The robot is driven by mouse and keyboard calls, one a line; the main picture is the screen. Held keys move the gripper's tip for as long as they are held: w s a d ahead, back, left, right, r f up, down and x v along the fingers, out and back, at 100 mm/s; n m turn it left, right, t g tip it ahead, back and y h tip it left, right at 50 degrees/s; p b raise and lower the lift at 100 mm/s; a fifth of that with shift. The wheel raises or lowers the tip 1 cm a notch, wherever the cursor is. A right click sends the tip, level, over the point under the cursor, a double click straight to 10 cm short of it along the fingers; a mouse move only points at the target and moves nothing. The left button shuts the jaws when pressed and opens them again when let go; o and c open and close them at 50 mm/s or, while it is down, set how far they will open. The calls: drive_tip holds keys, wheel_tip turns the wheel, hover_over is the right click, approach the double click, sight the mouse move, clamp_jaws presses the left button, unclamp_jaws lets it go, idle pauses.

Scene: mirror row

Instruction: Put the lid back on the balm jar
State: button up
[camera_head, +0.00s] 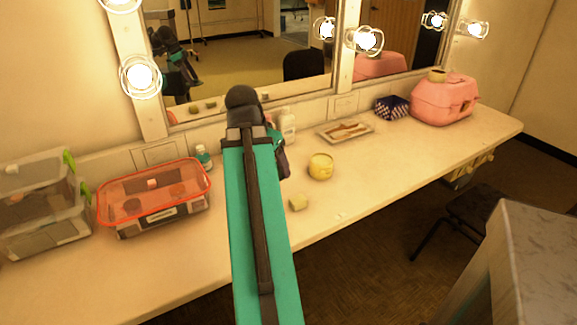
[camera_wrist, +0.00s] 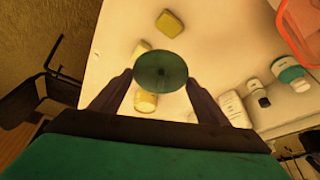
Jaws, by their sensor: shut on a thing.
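My gripper (camera_wrist: 161,78) is shut on a round dark green lid (camera_wrist: 160,70), held flat-side toward the wrist camera between the two fingertips. The yellow balm jar (camera_head: 320,167) stands upright on the counter in the head view, to the right of my arm. In the wrist view a yellow shape that looks like the jar (camera_wrist: 145,103) shows just below the lid, partly covered by it. The lid is apart from the counter, but its height over the jar is hard to tell. In the head view my arm hides the lid and most of my gripper.
A red-rimmed box (camera_head: 155,195) and a teal-capped bottle (camera_head: 203,156) stand left. A white bottle (camera_head: 288,126), tray (camera_head: 345,131) and pink case (camera_head: 443,100) line the mirror side.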

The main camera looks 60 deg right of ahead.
drive_tip(key=w+a+r+n+t+y, duration=0.15)
drive_tip(key=w+a+n, duration=0.45)
drive_tip(key=w+a, duration=0.75)
drive_tip(key=w+a+n+t, duration=0.3)
drive_tip(key=w+a+n, duration=0.3)
drive_tip(key=w+a, duration=0.7)
drive_tip(key=w+a+f+n+y+b, duration=0.1)
drive_tip(key=w+a+f+n+b, duration=0.1)
drive_tip(key=a, duration=0.5)
drive_tip(key=w+a+f+n+y+b, duration=0.1)
drive_tip(key=w+a+f+n+b, duration=0.2)
drive_tip(key=a, duration=0.4)
drive_tip(key=w+a+f+n+y+b, duration=0.1)
drive_tip(key=w+a+f+n+b, duration=0.1)
drive_tip(key=a+b, duration=0.3)
drive_tip(key=shift+w+a+f+t, duration=0.4)
drive_tip(key=shift+a+f, duration=0.4)
drive_tip(key=shift+a, duration=0.25)
drive_tip(key=shift+a, duration=0.15)
